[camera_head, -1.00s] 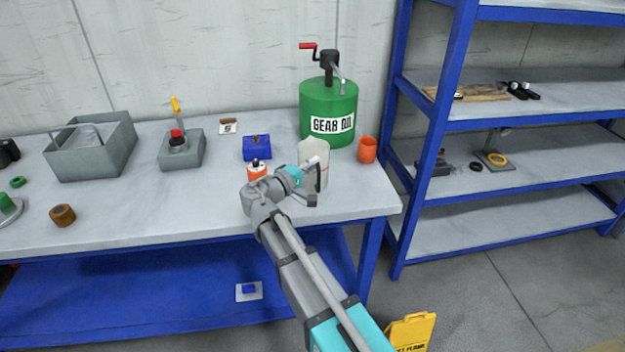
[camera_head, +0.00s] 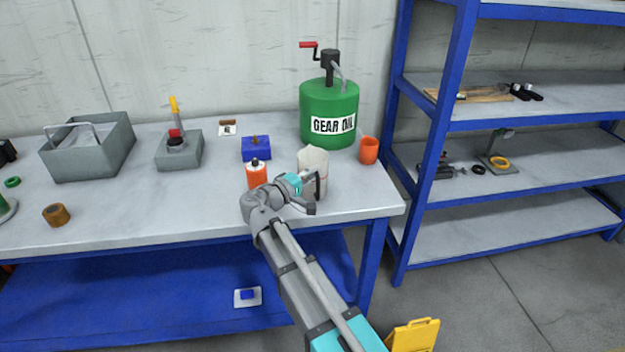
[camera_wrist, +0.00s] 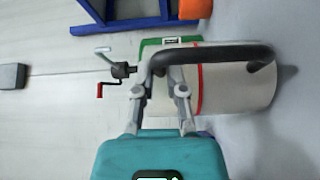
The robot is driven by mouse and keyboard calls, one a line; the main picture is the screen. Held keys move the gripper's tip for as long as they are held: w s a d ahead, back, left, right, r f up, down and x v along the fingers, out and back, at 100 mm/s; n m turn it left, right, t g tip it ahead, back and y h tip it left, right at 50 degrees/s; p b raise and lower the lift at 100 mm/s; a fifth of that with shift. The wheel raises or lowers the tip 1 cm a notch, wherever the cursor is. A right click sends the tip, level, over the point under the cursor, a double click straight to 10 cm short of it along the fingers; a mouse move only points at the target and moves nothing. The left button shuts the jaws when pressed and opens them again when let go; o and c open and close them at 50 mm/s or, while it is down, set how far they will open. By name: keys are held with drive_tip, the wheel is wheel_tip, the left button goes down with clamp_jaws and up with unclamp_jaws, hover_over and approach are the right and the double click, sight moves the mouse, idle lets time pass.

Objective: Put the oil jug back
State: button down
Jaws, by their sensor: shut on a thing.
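The oil jug is a pale, cream jug (camera_head: 314,163) with a black handle, near the front right of the bench. In the wrist view the jug (camera_wrist: 238,88) shows a red band and its black handle (camera_wrist: 215,54). My gripper (camera_head: 309,187) is at the handle side of the jug, and in the wrist view its fingers (camera_wrist: 163,78) are shut on the handle. The jug looks about upright. I cannot tell whether its base touches the bench.
The green gear oil drum (camera_head: 329,105) with a pump stands behind the jug. An orange cup (camera_head: 369,150) is to its right, an orange bottle (camera_head: 257,174) and blue block (camera_head: 256,149) to its left. Blue shelving (camera_head: 455,120) stands right; a yellow sign (camera_head: 414,335) is below.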

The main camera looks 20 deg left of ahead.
drive_tip(key=shift+f, duration=0.25)
drive_tip(key=c, duration=0.7)
unclamp_jaws()
drive_tip(key=shift+r, duration=0.1)
drive_tip(key=shift+r, duration=0.15)
drive_tip(key=v, duration=1.2)
idle(0.5)
